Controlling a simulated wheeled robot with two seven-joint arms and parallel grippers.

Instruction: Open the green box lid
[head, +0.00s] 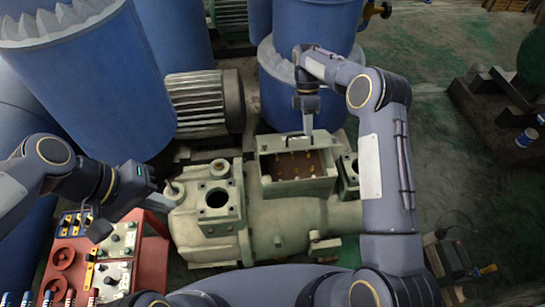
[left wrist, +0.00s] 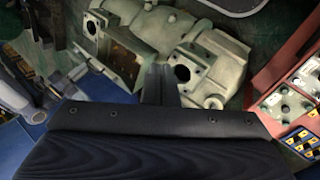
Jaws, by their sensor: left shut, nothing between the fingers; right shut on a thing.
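The pale green box (head: 268,178) sits on top of a green machine and is uncovered, with several brass terminals showing inside. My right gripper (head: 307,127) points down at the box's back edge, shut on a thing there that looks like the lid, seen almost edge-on. I cannot make out the lid's full shape. The box also shows in the left wrist view (left wrist: 125,62). My left gripper (head: 163,204) is shut and empty, left of the machine, apart from the box. Its fingers show in the left wrist view (left wrist: 160,75).
The green machine (head: 285,225) fills the middle, with a flanged opening left of the box. Blue tanks (head: 95,75) and a motor (head: 205,103) stand behind.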

